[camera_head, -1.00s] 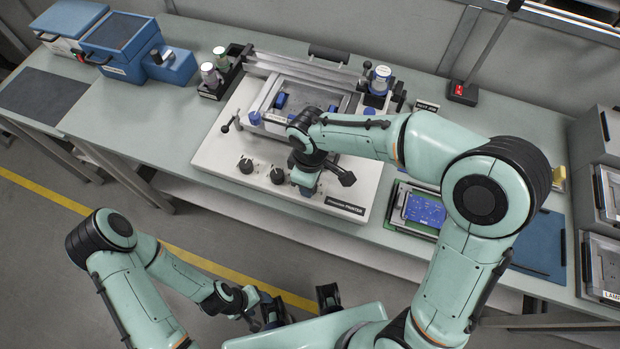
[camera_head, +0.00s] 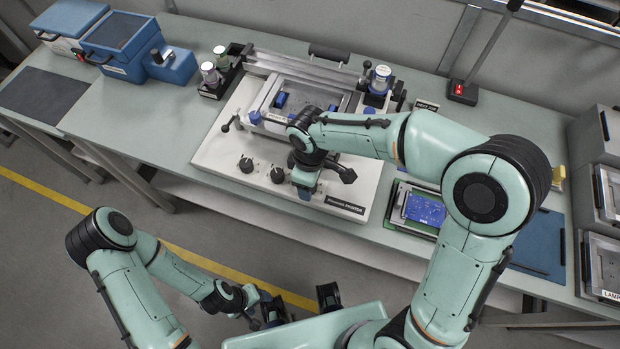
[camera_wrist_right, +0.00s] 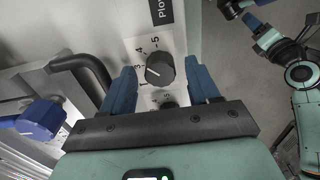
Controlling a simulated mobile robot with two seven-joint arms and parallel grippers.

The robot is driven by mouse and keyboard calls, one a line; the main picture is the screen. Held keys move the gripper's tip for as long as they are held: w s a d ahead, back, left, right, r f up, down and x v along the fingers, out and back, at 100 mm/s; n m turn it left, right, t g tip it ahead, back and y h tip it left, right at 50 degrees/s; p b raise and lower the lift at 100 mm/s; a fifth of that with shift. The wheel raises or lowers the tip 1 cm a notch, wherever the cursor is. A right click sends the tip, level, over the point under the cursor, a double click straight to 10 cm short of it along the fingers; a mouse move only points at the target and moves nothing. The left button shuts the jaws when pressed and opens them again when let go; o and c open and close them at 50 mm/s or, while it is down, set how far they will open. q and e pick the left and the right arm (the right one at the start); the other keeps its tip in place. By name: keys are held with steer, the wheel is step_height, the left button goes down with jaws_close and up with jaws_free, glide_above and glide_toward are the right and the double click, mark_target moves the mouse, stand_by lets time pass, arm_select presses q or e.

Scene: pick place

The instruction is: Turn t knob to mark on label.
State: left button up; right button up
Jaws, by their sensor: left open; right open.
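The white printer base (camera_head: 232,153) on the bench carries dark round knobs along its front; a left knob (camera_head: 246,164) and a middle knob (camera_head: 277,175) show in the head view. In the right wrist view a black knob (camera_wrist_right: 160,68) with a pale pointer line sits beside a printed number scale (camera_wrist_right: 147,44). My right gripper (camera_wrist_right: 162,78) is open, its blue fingers on either side of this knob with gaps visible. My left gripper (camera_head: 300,307) is open and empty, in front of the bench.
A bent black handle (camera_wrist_right: 80,72) and a blue knob (camera_wrist_right: 40,118) stand left of the fingers in the wrist view. A blue circuit board (camera_head: 425,210) lies right of the printer.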

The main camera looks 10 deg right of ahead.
arm_select(q)
steer(key=shift+w+r+p, duration=0.3)
steer(key=shift+r+p, duration=0.15)
steer(key=shift+r, duration=0.1)
steer(key=shift+w+r+p, duration=0.25)
steer(key=shift+r+p, duration=0.15)
steer(key=shift+r, duration=0.1)
arm_select(e)
step_height(320, 180, up, 13)
steer(key=shift+r, duration=0.2)
